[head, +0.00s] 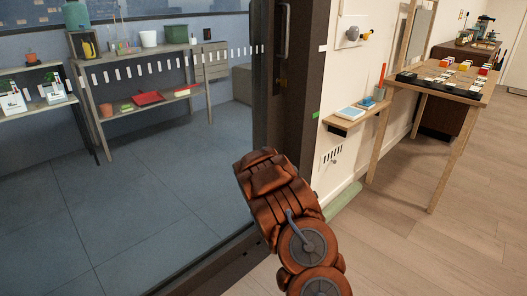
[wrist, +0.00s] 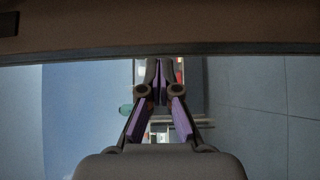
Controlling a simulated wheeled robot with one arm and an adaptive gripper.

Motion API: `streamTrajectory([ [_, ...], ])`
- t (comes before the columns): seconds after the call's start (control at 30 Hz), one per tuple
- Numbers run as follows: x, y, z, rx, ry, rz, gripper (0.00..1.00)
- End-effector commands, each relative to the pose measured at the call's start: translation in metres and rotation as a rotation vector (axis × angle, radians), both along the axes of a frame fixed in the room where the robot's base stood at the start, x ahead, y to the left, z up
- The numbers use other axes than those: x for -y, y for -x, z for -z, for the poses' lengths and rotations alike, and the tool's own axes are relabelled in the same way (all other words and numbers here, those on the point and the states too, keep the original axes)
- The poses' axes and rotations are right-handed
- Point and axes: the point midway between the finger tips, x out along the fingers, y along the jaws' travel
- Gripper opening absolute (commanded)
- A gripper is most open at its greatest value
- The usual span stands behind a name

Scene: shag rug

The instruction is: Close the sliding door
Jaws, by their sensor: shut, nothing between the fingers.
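The sliding door shows in the head view as a dark upright frame (head: 267,95) with a long vertical handle (head: 284,32). A row of white dashes (head: 150,69) crosses the glass to its left. How far the door stands open I cannot tell for sure. My brown arm reaches toward the foot of this frame, and its far end hides my gripper in the head view. In the wrist view my gripper (wrist: 161,82) is shut and empty, its purple-padded fingers together. A dark brown band (wrist: 160,30) crosses the top of that view; contact with it is not clear.
Beyond the glass are a tiled floor (head: 150,210) and a shelf (head: 150,112) with pots and a red tray (head: 147,99). To the right, a small wall shelf (head: 350,120) and a wooden table (head: 455,92) with blocks stand near the arm. Wooden floor at lower right is clear.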

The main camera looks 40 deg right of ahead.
Motion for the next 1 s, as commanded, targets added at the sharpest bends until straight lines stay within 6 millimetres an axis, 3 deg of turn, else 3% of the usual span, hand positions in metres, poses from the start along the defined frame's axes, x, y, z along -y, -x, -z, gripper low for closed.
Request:
streamTrajectory([
  [0.5,-0.037,0.042,0.002,-0.009,-0.002,0.000,0.00],
  [1.0,-0.052,0.059,0.001,-0.006,0.000,-0.001,0.00],
])
